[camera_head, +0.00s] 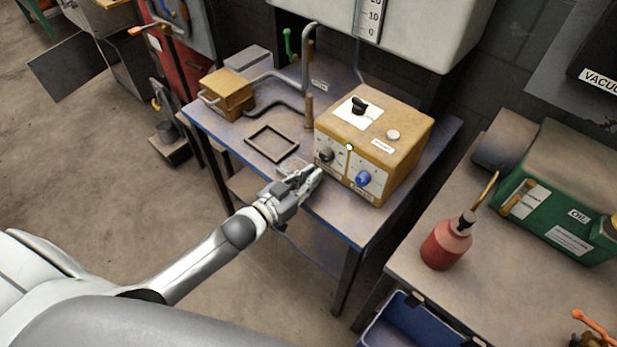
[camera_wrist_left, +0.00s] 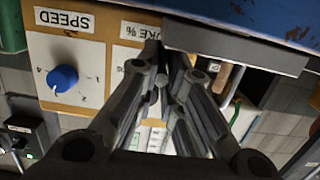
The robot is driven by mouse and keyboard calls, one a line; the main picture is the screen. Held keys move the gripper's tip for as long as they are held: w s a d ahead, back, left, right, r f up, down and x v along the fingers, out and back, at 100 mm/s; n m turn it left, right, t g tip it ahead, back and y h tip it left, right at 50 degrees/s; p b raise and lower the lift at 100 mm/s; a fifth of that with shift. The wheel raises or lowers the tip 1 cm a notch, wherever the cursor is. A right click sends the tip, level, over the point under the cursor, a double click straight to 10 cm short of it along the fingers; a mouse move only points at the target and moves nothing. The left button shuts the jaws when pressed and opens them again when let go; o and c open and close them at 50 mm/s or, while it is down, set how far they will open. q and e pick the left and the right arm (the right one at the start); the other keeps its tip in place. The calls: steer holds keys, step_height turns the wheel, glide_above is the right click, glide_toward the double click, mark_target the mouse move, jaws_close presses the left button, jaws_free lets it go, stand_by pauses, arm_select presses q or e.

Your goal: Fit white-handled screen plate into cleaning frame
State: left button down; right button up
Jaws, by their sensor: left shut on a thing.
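The cleaning frame (camera_head: 271,143), a dark open rectangle, lies on the blue workbench left of the yellow control box. My left gripper (camera_head: 312,175) is at the bench's front side, close to the box's left lower corner. Its fingers are shut, and they show close together in the left wrist view (camera_wrist_left: 165,75). A pale, see-through patch beside the gripper, toward the frame, looks like the screen plate (camera_head: 291,164). It lies outside the frame. The white handle is hidden by the fingers. My right gripper is out of view.
The yellow control box (camera_head: 385,140) with a blue knob (camera_head: 362,178) stands right by the gripper. A smaller yellow block (camera_head: 228,94) and bent pipes stand at the back. A red bottle (camera_head: 446,243) is on the bench at right.

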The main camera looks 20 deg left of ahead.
arm_select(q)
steer(key=c, duration=2)
jaws_free()
steer(key=shift+f, duration=0.15)
steer(key=o, duration=0.4)
steer(key=shift+o, duration=0.2)
steer(key=shift+r, duration=0.2)
steer(key=shift+s+f, duration=0.1)
steer(key=shift+s, duration=0.2)
steer(key=b+v, duration=0.1)
steer(key=v, duration=1)
steer(key=shift+s, duration=0.15)
steer(key=shift+a, duration=0.1)
